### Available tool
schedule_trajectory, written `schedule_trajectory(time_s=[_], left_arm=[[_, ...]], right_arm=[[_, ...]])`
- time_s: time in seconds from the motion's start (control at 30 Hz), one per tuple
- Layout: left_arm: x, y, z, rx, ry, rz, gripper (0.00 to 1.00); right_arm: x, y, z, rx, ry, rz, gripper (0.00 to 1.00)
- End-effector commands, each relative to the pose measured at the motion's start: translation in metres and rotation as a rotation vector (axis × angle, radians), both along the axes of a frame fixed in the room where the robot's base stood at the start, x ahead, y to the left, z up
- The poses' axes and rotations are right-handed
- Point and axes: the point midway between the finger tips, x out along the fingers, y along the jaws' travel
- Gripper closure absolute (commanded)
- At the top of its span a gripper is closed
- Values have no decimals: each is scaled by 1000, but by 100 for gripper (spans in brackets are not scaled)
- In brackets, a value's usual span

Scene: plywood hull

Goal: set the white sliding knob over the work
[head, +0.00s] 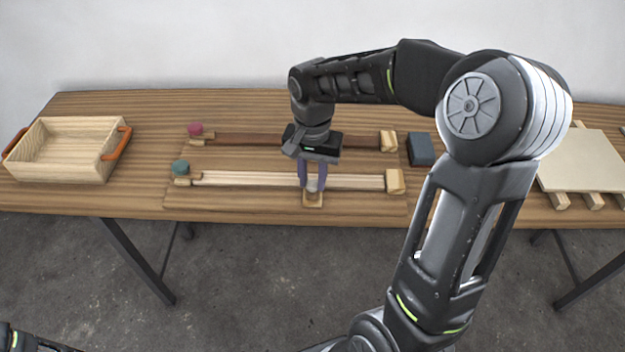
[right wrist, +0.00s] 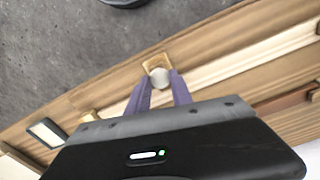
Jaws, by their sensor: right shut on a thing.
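The white knob (head: 312,188) is on the pale front rail (head: 250,180), a little right of its middle. It also shows in the right wrist view (right wrist: 159,77), between the fingertips. My right gripper (head: 312,186) points down from above and its purple fingers are shut on the white knob. A small light wooden square piece (head: 313,202) sticks out at the front of the rail, just below the knob; it shows in the right wrist view (right wrist: 154,62) too. I cannot tell which piece is the work. My left gripper is out of view.
A teal knob (head: 180,167) and a magenta knob (head: 195,129) sit at the left ends of the front and dark back rails (head: 250,140). A dark blue block (head: 421,149) lies right of the rails. A wooden tray (head: 65,165) stands left, a pale board (head: 583,160) right.

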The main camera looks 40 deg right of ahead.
Motion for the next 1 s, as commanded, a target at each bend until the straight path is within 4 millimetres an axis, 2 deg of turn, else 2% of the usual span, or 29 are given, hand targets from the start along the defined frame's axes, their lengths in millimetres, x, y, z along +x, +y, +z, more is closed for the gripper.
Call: schedule_trajectory(time_s=[0.1, 0.37, 0.4, 0.6, 0.67, 1.0], left_arm=[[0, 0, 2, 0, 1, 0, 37], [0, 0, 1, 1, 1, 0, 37], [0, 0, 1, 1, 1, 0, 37], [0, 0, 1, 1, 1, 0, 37], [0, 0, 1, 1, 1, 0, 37], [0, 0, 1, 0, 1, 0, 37]], right_arm=[[13, -10, 1, 0, -3, -2, 100], [15, -11, 1, 0, -3, -1, 100], [15, -11, 1, -1, -3, -1, 72], [15, -11, 1, -1, -2, 0, 56], [15, -11, 1, -1, -2, 0, 52], [15, -11, 5, -2, -3, 0, 52]])
